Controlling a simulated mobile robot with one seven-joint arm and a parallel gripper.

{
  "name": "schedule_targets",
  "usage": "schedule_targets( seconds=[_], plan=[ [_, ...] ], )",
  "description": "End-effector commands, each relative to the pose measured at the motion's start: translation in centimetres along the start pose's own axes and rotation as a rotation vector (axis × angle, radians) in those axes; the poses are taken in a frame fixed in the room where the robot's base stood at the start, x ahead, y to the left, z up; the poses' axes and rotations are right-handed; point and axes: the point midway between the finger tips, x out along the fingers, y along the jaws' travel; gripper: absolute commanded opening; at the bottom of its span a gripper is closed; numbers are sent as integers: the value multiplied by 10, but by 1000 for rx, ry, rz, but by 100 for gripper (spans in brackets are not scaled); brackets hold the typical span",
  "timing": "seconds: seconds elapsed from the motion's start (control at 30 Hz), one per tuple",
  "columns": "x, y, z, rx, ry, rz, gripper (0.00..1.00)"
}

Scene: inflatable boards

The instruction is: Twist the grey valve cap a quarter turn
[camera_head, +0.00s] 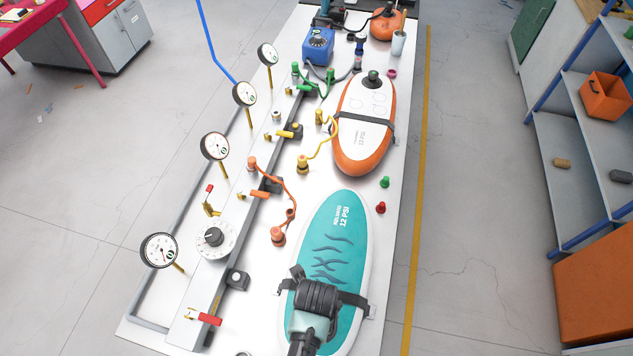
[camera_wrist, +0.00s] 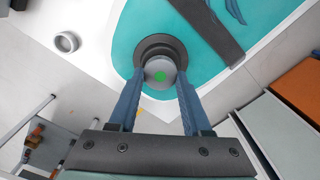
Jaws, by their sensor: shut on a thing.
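The grey valve cap (camera_wrist: 159,67), round with a green dot on its top, sits in a dark valve ring (camera_wrist: 160,42) on the teal board (camera_wrist: 140,20) in the wrist view. My gripper (camera_wrist: 160,76) has its two blue fingers on either side of the cap, shut on it. In the head view the teal board (camera_head: 341,232), white-rimmed and marked 12 PSI, lies at the near right of the bench. My arm covers its near end there and hides the cap and the fingertips.
A dark strap (camera_wrist: 208,30) crosses the teal board close to the valve. An orange-rimmed board (camera_head: 361,150) lies farther up the bench. Gauges, coloured hoses and a grey rail (camera_head: 229,215) line the left side. Green (camera_head: 385,182) and red (camera_head: 381,208) caps stand to the right.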

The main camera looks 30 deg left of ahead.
Motion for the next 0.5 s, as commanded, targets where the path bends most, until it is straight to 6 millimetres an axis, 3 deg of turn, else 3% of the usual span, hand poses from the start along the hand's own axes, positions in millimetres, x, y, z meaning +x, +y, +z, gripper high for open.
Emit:
schedule_targets(
  seconds=[0.27, 0.3, 0.47, 0.5],
  plan=[
    [0, 0, 1, 38, -2, -1, 0],
    [0, 0, 0, 37, -1, -1, 54],
    [0, 0, 0, 36, -1, -1, 83],
    [0, 0, 0, 36, -1, -1, 84]
  ],
)
